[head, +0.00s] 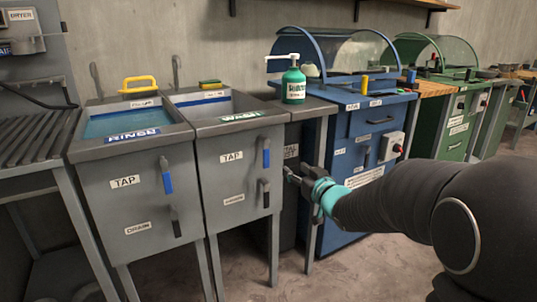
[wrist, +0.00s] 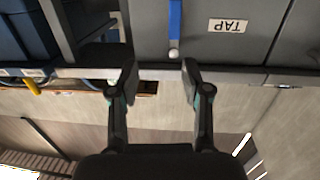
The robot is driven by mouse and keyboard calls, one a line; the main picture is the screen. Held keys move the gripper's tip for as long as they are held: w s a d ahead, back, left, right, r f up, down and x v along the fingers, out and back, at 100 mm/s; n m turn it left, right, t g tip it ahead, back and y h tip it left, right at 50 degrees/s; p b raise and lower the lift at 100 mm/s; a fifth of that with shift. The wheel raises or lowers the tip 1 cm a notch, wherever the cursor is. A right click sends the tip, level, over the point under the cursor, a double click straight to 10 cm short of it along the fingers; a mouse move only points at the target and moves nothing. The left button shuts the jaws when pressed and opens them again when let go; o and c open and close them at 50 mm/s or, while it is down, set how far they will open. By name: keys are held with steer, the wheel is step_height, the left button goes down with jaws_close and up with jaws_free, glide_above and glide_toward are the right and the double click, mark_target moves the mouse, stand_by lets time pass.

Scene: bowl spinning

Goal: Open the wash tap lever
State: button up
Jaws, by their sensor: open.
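The wash tap lever (head: 266,152) is a blue handle on the front of the right-hand grey sink marked WASH. It hangs straight down, right of a TAP label (head: 231,156). In the wrist view the same blue lever (wrist: 175,25) appears upside down with a pale tip, above my fingers and nearer the right one. My gripper (head: 291,173) is right of the lever in the head view, apart from it. In the wrist view my gripper (wrist: 158,78) is open, with nothing between its fingers.
A dark drain lever (head: 265,193) sits below the tap lever. The left sink, marked RINSE (head: 132,135), holds water and has its own blue lever (head: 166,176). A green pump bottle (head: 293,84) stands right of the wash basin. A blue bench (head: 350,150) stands behind my arm.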

mark_target(267, 154)
steer(key=shift+n+y, duration=0.4)
steer(key=shift+y, duration=0.4)
steer(key=x, duration=0.5)
steer(key=p+x, duration=0.1)
steer(key=x, duration=0.4)
steer(key=a+x, duration=0.1)
steer(key=x, duration=0.4)
steer(key=shift+s+a+f, duration=0.25)
steer(key=shift+f, duration=0.15)
jaws_close()
